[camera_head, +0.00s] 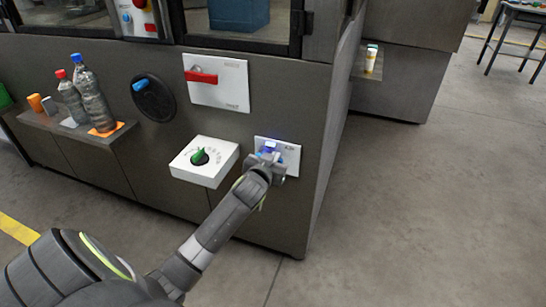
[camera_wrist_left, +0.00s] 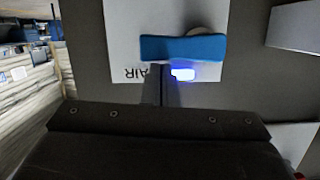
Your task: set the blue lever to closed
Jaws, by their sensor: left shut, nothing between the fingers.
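The blue lever (camera_wrist_left: 183,48) is a flat bar on a white plate (camera_wrist_left: 120,40) with an upside-down "AIR" label in the left wrist view. There it lies nearly horizontal, with a round pale hub behind its right part. In the head view the plate (camera_head: 291,158) is low on the machine's front, and my gripper hides much of the lever. My left gripper (camera_head: 270,163) is in front of the plate. Its fingers (camera_wrist_left: 162,70) are shut and empty, with the tips at the lever's edge; I cannot tell if they touch. My right gripper is out of view.
A white box with a green knob (camera_head: 200,157) juts out just left of the plate. Above are a red handle (camera_head: 201,77) and a black dial with a blue grip (camera_head: 153,97). Bottles (camera_head: 92,95) stand on a ledge at left. The floor at right is clear.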

